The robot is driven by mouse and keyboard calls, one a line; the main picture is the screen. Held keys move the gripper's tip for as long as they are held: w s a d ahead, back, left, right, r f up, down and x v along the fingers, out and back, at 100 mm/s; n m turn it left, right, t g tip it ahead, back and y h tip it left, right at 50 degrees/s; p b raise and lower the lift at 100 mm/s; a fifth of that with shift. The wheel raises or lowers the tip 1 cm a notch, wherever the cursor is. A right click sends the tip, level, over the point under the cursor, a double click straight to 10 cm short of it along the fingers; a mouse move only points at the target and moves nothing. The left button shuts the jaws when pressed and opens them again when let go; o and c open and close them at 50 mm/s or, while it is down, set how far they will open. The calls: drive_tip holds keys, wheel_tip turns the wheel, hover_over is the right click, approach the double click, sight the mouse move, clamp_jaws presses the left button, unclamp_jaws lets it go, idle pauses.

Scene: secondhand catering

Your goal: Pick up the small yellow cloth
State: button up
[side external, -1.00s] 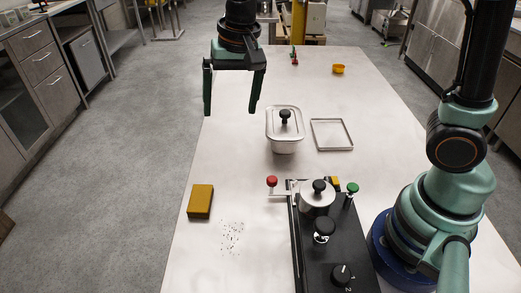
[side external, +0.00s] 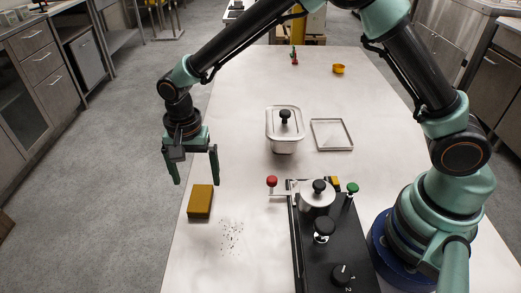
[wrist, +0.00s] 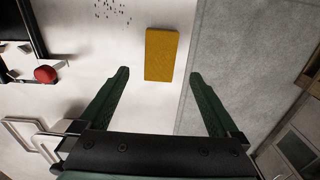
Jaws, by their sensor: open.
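The small yellow cloth (side external: 200,201) is a folded, block-like mustard rectangle lying flat near the table's left edge. In the wrist view the yellow cloth (wrist: 161,55) lies ahead of the fingertips, between their lines. My gripper (side external: 195,182) is open and empty, with its fingers pointing down above and a little behind the cloth in the side view. In the wrist view my gripper (wrist: 159,73) shows both dark green fingers spread wider than the cloth. Neither finger appears to touch it.
Dark crumbs (side external: 232,237) lie right of the cloth. A black appliance (side external: 318,250) with a red knob (side external: 271,181) and a metal pot (side external: 316,196) stands further right. A lidded steel container (side external: 285,127) and a shallow square tray (side external: 331,134) sit behind. The table edge is close on the left.

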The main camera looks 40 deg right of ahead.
sight(200, 197)
drive_tip(key=shift+s+a+f, duration=0.1)
drive_tip(key=shift+f, duration=1.35)
drive_tip(key=shift+s+a+f, duration=0.1)
drive_tip(key=shift+f, duration=1.35)
drive_tip(key=c, duration=1.4)
drive_tip(key=shift+c, duration=0.2)
drive_tip(key=shift+r, duration=0.15)
wheel_tip(200, 197, up, 20)
